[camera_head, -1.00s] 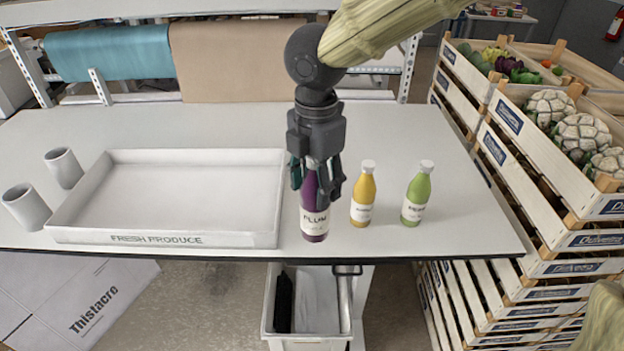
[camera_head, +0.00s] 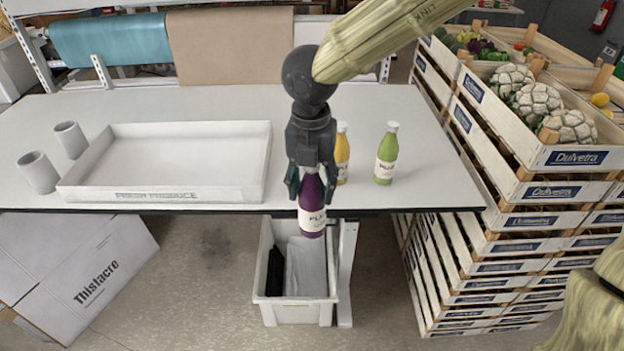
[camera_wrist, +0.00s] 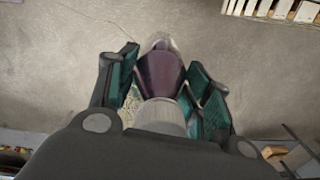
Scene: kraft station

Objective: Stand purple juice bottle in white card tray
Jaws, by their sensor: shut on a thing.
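The purple juice bottle (camera_head: 312,217) is upright in my gripper (camera_head: 312,188), which is shut on its upper part. In the head view the bottle appears in front of the table's front edge, with its lower end over the floor area. In the wrist view the bottle (camera_wrist: 160,75) sits between the green-padded fingers (camera_wrist: 160,92), with grey floor beyond it. The white card tray (camera_head: 165,195), marked "FRESH PRODUCE", lies on the table to the left of my gripper. Its inside looks empty.
A yellow bottle (camera_head: 342,160) and a green bottle (camera_head: 386,156) stand on the table right of my gripper. Two grey cups (camera_head: 38,172) stand left of the tray. Stacked produce crates (camera_head: 520,190) rise at right. A white bin (camera_head: 297,312) is below the table.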

